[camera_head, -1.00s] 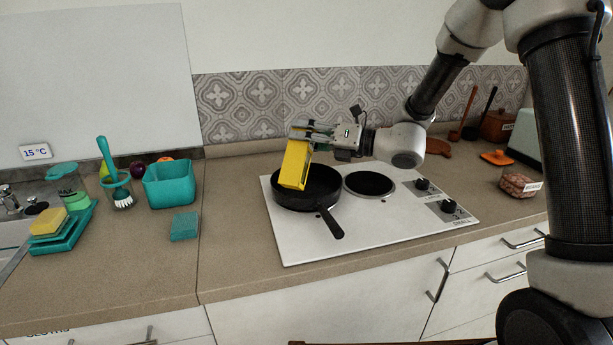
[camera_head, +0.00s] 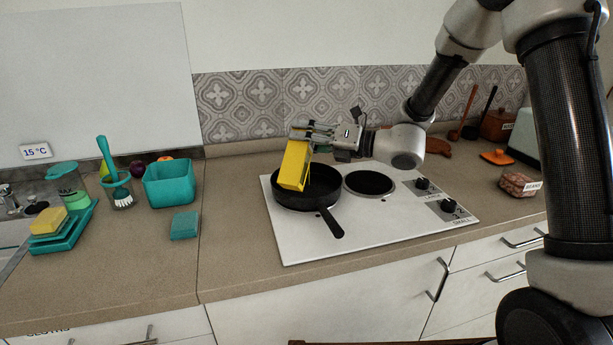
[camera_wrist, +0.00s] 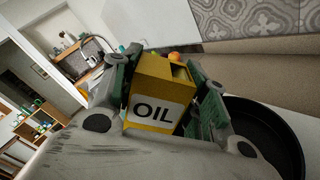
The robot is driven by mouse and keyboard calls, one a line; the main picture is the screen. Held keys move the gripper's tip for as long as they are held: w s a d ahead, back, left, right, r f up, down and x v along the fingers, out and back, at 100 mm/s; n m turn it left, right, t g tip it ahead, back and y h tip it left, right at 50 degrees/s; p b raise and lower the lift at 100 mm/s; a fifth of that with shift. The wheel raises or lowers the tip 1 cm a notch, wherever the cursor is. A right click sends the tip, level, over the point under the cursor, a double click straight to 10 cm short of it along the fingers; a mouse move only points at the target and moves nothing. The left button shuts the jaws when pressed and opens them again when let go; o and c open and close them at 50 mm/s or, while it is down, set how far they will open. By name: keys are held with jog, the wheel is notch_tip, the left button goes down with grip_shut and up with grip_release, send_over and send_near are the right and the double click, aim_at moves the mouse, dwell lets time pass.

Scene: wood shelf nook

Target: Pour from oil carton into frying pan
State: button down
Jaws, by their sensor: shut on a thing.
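The yellow oil carton (camera_head: 295,165) is tilted over the black frying pan (camera_head: 328,196) in the head view. Its lower end is over the pan's inside; I cannot tell whether it touches the pan. My gripper (camera_head: 312,133) is shut on the carton near its upper end. In the wrist view the carton (camera_wrist: 158,95) sits between my gripper's fingers (camera_wrist: 165,100), with its OIL label facing the camera. The pan (camera_wrist: 270,130) shows behind, to the right. The pan stands on the white hob with its handle toward the front. No stream of oil is visible.
The white hob (camera_head: 300,245) has a bare dark burner (camera_head: 369,183) right of the pan and knobs at its right. A teal bin (camera_head: 168,184) and teal sponge (camera_head: 185,225) lie left. The tiled wall (camera_head: 240,105) is close behind.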

aim_at(304, 151)
jog(key=shift+f+m+p, duration=0.3)
jog(key=shift+f+m, duration=0.5)
jog(key=shift+f, duration=0.55)
dwell(1.6)
jog(key=shift+s+f+m+p, duration=0.1)
jog(key=shift+f+m+p, duration=0.35)
jog(key=shift+f+m, duration=0.3)
dwell(3.2)
